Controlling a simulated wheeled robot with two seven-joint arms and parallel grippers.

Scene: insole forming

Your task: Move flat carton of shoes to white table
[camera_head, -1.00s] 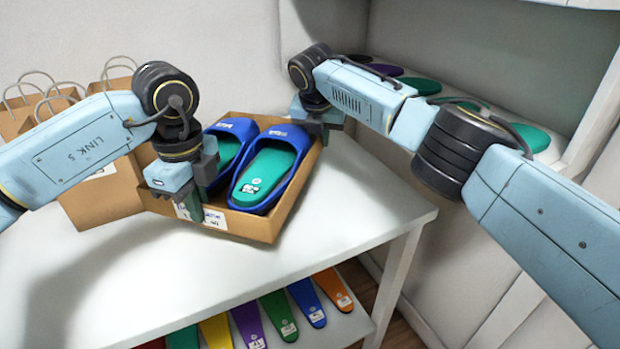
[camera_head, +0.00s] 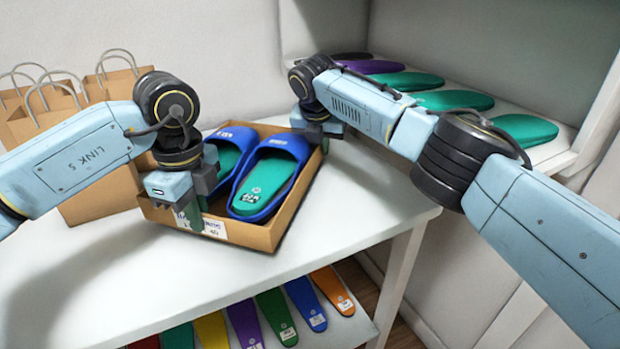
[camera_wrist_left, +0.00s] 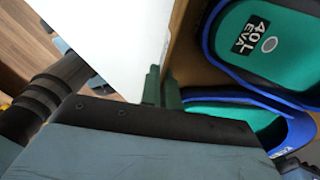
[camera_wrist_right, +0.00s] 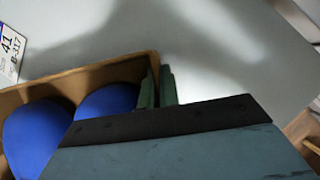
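The flat carton (camera_head: 258,236) is an open brown tray holding a pair of blue slides with green insoles (camera_head: 265,178). It is over the white table (camera_head: 350,205), near its right part; I cannot tell whether its base touches the top. The gripped wall parts are mostly hidden.
Several paper bags (camera_head: 45,105) with handles stand left of the carton, close behind my left arm. A shelf (camera_head: 545,152) at the back right holds coloured insoles. More insoles (camera_head: 275,315) lie on a lower shelf. The table's front left is clear.

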